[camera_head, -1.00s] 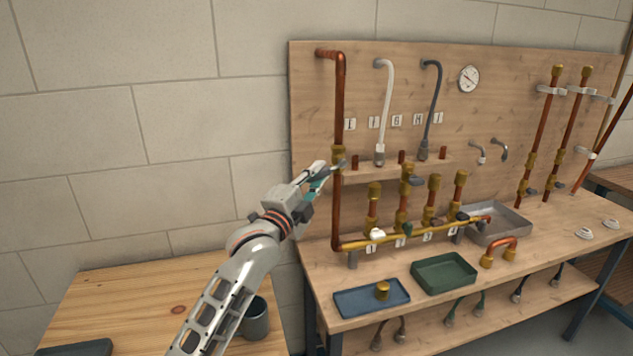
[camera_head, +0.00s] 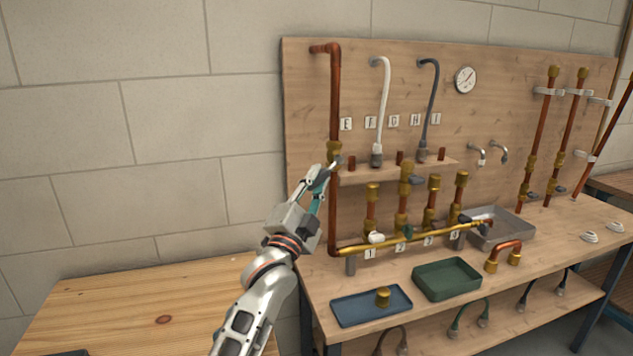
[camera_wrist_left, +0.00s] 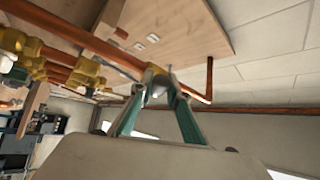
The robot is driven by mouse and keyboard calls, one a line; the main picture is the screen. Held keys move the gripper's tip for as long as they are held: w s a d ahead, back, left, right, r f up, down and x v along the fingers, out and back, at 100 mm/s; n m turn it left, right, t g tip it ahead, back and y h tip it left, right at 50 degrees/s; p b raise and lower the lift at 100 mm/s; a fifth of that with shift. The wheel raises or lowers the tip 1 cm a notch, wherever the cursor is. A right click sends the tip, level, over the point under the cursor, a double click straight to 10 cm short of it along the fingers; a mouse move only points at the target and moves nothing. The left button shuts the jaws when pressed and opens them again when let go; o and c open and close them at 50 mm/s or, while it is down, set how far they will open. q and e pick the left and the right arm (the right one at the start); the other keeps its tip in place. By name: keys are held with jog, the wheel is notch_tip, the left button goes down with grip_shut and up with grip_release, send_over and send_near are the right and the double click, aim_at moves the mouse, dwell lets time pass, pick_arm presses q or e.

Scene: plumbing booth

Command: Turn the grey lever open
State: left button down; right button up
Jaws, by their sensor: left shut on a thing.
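The grey lever (camera_head: 337,160) sits on a brass valve (camera_head: 334,149) on the tall vertical copper pipe at the board's left edge. My left gripper (camera_head: 328,171) reaches it from below and left. In the left wrist view the teal fingers of my left gripper (camera_wrist_left: 158,98) are closed around the grey lever (camera_wrist_left: 158,88), just in front of the brass valve (camera_wrist_left: 153,72). The fingers hide part of the lever, so its exact angle is hard to read. My right gripper is not in view.
A brass manifold (camera_head: 425,235) with several small coloured levers runs right from the pipe's foot. A blue tray (camera_head: 350,311) and a green tray (camera_head: 447,280) lie on the bench below. Bare wall (camera_head: 150,130) leaves free room on the left.

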pick_arm(q)
jog(key=c, duration=1.9)
grip_release()
jog(key=v, duration=1.2)
jog(key=shift+f, duration=0.1)
